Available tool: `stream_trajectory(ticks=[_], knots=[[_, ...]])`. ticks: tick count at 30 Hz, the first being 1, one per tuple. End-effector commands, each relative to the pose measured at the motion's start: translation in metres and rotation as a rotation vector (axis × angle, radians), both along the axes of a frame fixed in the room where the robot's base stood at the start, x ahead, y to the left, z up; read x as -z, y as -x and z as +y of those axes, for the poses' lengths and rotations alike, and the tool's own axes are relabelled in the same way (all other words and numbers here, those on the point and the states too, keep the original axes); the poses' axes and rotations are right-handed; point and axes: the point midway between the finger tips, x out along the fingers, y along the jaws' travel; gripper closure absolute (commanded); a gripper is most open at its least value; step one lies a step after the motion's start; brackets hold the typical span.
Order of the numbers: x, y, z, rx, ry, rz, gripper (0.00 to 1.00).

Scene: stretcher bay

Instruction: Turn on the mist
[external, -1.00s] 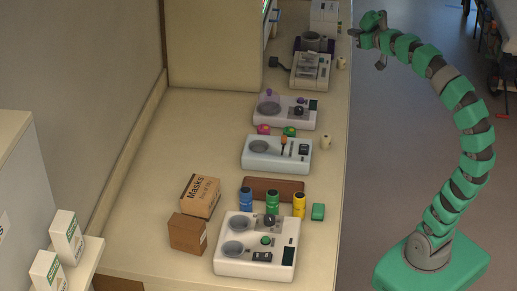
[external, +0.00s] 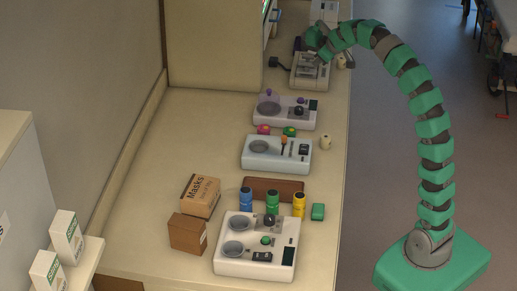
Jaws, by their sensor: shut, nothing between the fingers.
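No device on the counter carries a label I can read as mist, so I cannot tell which one makes it. My gripper (external: 309,40) is shut and empty, over the far end of the counter. It overlaps the dark-based device behind it and the back of a pale machine (external: 311,75); whether it touches either is unclear. Nearer are a lilac-white device (external: 268,120) with a round dish and dark knob, a pale blue-white device (external: 262,164) with an orange-tipped lever (external: 284,140), and a white device (external: 228,268) with two dishes, a dark knob and a green button.
Blue (external: 246,200), green (external: 272,202) and yellow (external: 299,205) bottles stand behind the white device. A masks box (external: 200,196) and brown box (external: 187,233) stand left. A small white cylinder (external: 326,142) is near the right edge. The counter's left middle (external: 185,130) is clear.

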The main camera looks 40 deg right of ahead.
Motion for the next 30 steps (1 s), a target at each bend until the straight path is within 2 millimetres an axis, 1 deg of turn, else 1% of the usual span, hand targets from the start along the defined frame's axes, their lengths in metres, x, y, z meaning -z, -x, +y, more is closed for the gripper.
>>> stream_trajectory(ticks=[1,6,8,9,11,15,24,27,30], knots=[[0.011,-0.007,0.001,-0.015,0.007,0.035,1.0],[0.045,-0.02,0.004,-0.08,0.034,0.153,1.0],[0.057,-0.025,0.005,-0.104,0.041,0.191,1.0],[0.067,-0.027,0.006,-0.12,0.046,0.224,1.0],[0.078,-0.031,0.007,-0.145,0.051,0.261,1.0],[0.107,-0.037,0.009,-0.206,0.064,0.356,1.0],[0.167,-0.043,0.013,-0.339,0.076,0.552,1.0],[0.184,-0.043,0.014,-0.379,0.076,0.608,1.0],[0.196,-0.041,0.015,-0.411,0.075,0.651,1.0]])
